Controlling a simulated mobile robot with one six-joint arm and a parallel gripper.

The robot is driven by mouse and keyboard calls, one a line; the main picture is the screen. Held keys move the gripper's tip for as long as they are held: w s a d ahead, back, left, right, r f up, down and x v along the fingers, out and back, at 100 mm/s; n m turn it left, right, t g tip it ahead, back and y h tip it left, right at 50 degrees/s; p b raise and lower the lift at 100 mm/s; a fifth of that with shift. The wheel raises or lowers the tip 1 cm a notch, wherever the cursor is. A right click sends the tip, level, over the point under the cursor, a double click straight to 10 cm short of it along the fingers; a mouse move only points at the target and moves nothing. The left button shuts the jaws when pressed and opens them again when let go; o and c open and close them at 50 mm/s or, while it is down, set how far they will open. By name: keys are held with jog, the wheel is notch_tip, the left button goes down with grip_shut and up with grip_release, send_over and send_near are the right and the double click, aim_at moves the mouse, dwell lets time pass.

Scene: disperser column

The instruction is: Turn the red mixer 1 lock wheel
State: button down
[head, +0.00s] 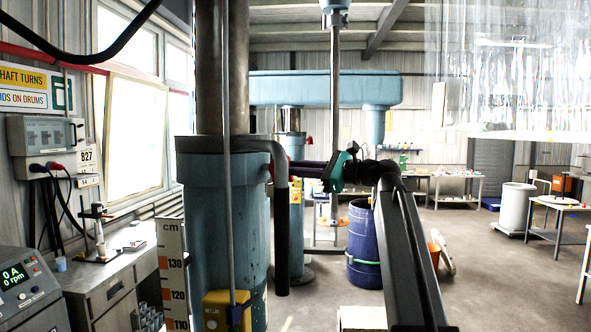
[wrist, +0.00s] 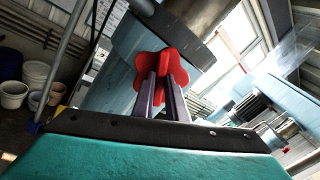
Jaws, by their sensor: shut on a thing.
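The red lock wheel (wrist: 177,68), a lobed knob, sits on the side of the blue mixer column (head: 225,215), just below its dark collar in the wrist view. My gripper (wrist: 162,82) is shut on the wheel, with its two grey fingers over the near lobes. In the head view my gripper (head: 291,168) reaches left to the column's right side, at the height of the bent grey handle. Only a small red part of the wheel (head: 270,169) shows there; the rest is hidden.
A bent dark grey handle (head: 282,220) hangs beside the column, close to my fingers. A thin vertical rod (head: 227,130) and a centimetre scale (head: 173,270) stand in front. A blue drum (head: 364,245) stands behind my arm.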

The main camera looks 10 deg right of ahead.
jog(key=c, duration=1.8)
grip_release()
jog(key=shift+o, duration=0.2)
jog(key=shift+d, duration=0.1)
jog(key=b+v, duration=0.5)
jog(key=v, duration=0.8)
jog(key=shift+s+d+b, duration=0.25)
jog(key=shift+b, duration=0.05)
jog(key=shift+a, duration=0.1)
